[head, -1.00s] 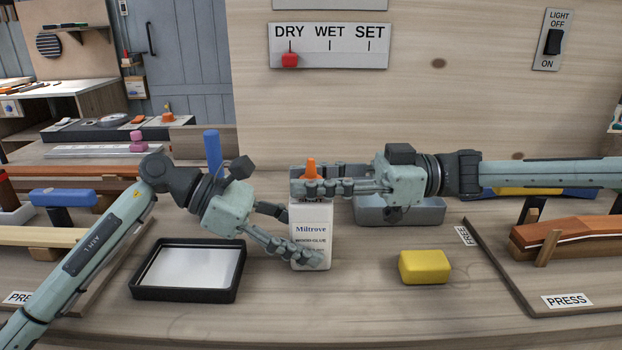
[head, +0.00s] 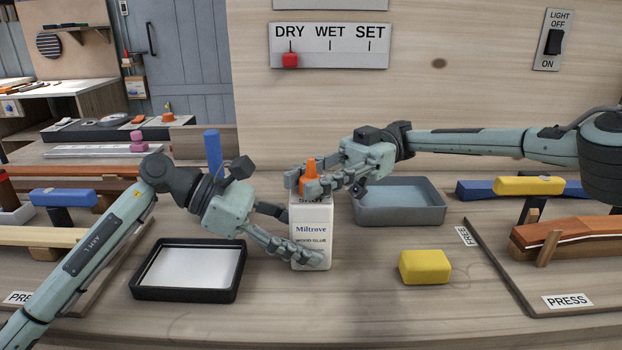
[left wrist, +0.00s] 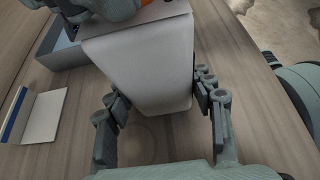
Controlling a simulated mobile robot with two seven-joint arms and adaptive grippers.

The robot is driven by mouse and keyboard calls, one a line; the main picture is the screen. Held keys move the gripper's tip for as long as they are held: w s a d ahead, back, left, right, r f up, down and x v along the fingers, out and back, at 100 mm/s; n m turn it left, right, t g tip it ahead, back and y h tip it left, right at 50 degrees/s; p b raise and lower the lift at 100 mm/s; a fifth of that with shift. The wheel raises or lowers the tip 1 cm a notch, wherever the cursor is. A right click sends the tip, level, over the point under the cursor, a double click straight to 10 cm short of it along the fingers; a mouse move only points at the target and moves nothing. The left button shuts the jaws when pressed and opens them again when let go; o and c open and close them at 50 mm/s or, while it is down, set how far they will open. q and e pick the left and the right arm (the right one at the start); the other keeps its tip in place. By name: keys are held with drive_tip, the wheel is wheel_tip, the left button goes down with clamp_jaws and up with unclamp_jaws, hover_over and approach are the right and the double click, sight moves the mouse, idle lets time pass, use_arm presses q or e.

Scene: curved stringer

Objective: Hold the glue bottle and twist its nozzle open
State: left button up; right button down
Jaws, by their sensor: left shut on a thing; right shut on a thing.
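The white glue bottle (head: 312,220), labelled Miltrove wood glue, stands upright on the bench in the head view. My left gripper (head: 300,238) is shut on its body from the left, and the bottle (left wrist: 148,65) also fills the middle of the left wrist view between the fingers (left wrist: 160,105). The orange nozzle (head: 309,170) sits on top of the bottle. My right gripper (head: 315,186) is shut on the nozzle from the right, its fingers around the lower part. The nozzle's tip shows above the fingers.
A black-rimmed tray (head: 188,297) lies left of the bottle. A yellow block (head: 425,267) lies to the right, and a grey open bin (head: 400,215) stands behind. A clamped wooden piece (head: 570,233) is at the far right. The bench front is clear.

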sight(311, 159)
drive_tip(key=shift+g, duration=0.3)
drive_tip(key=c, duration=1.2)
unclamp_jaws()
drive_tip(key=shift+o, duration=0.2)
drive_tip(key=shift+r, duration=0.1)
wheel_tip(311, 159, up, 10)
drive_tip(key=shift+f, duration=0.1)
